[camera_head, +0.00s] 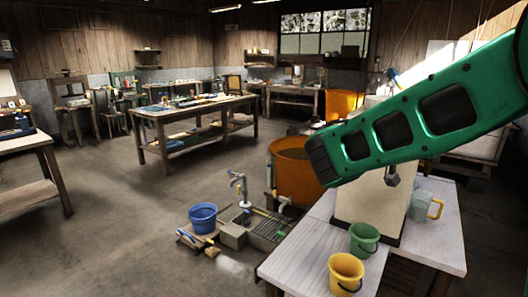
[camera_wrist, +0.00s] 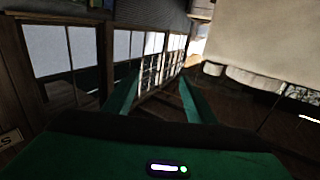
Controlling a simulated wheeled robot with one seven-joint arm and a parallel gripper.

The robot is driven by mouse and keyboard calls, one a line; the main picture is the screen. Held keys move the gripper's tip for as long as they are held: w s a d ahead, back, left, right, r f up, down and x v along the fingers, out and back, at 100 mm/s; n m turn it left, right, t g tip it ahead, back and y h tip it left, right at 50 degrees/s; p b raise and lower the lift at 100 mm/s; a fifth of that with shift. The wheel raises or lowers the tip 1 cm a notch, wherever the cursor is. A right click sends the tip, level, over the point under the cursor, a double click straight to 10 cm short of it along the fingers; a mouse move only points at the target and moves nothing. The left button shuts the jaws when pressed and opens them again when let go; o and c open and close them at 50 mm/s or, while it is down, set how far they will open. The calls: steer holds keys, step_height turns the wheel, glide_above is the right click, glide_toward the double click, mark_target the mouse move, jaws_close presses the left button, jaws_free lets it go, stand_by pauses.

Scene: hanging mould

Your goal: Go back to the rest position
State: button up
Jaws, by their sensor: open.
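My gripper (camera_wrist: 155,85) shows in the wrist view as two green fingers set apart, with nothing seen between them. It points toward windows and wooden framing. In the head view my green arm reaches in from the right, and I cannot make out the fingers there. Behind the arm a cream block (camera_head: 372,205) stands at the table (camera_head: 320,245), partly hidden by the arm. A small grey metal piece (camera_head: 393,177) shows in front of the block, just below the arm. A pale panel (camera_wrist: 265,45) fills the upper right of the wrist view.
A yellow bucket (camera_head: 346,274), a green bucket (camera_head: 364,240) and a grey-green jug (camera_head: 424,206) stand on the table. An orange tub (camera_head: 296,172) is behind it. The floor at left (camera_head: 110,235) is clear.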

steer(key=s+d+f+n+g+y, duration=0.1)
steer(key=s+d+f+g+y, duration=0.25)
steer(key=s+d+f, duration=0.45)
steer(key=s+d+f+g+y, duration=0.3)
steer(key=s+f+y, duration=0.1)
steer(key=f, duration=0.8)
steer(key=s+a+f+n+g+y, duration=0.1)
steer(key=s+a+f+n+y, duration=0.1)
steer(key=s, duration=0.7)
steer(key=s+a+f+n+y, duration=0.3)
steer(key=s+a+y, duration=0.3)
steer(key=s+a, duration=0.3)
steer(key=shift+s+f+g+y, duration=0.35)
steer(key=shift+s+f, duration=0.05)
steer(key=shift+f, duration=0.2)
steer(key=shift+w+a, duration=0.1)
